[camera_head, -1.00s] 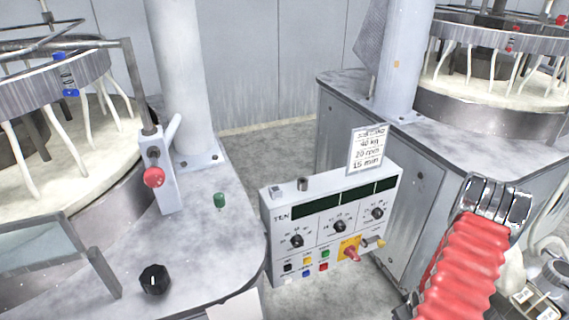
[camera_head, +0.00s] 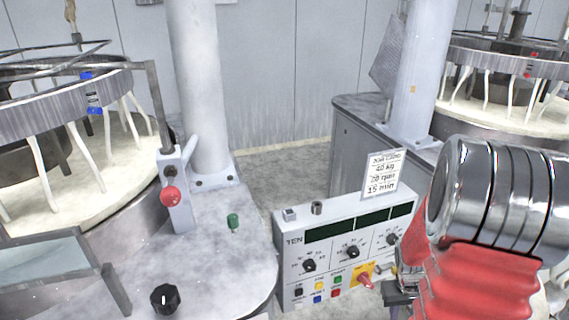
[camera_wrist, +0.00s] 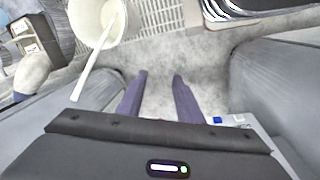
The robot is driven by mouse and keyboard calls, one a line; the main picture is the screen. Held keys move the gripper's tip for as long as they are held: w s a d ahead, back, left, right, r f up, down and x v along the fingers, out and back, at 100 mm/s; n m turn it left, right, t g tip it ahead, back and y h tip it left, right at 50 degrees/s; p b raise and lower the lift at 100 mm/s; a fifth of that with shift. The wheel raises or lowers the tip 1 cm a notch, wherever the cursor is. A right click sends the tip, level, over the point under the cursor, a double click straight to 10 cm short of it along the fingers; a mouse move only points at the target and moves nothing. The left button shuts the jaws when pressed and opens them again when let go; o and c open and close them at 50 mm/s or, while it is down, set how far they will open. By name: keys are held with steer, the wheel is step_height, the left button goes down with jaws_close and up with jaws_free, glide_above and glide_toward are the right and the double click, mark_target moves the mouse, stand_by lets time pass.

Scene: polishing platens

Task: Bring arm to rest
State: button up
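My arm, with its red ribbed sleeve and chrome rings, fills the lower right of the head view and is bent close to the camera. My gripper (camera_wrist: 161,75) shows in the wrist view with its two dark fingers apart and bare grey floor between them, so it is open and empty. In the head view only a dark piece of the wrist end shows, partly hidden by the red sleeve, beside the control box (camera_head: 350,230). I cannot tell there whether it touches the box.
The control box has dials, coloured buttons and a red knob (camera_head: 366,281); a card (camera_head: 383,175) stands above it. A polishing machine's worktop (camera_head: 215,270) lies left, with a red-knobbed lever (camera_head: 171,196). Another machine (camera_head: 495,110) stands right. A white bucket (camera_wrist: 97,22) shows in the wrist view.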

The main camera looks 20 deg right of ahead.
steer(key=s+a+r+n+t+y, duration=0.1)
steer(key=a+r+n+t, duration=0.3)
steer(key=a+r, duration=2.3)
steer(key=shift+s+a+r+t+y, duration=0.5)
steer(key=shift+a+t, duration=0.5)
steer(key=shift+a, duration=0.9)
steer(key=shift+s+f, duration=0.1)
steer(key=shift+f, duration=0.05)
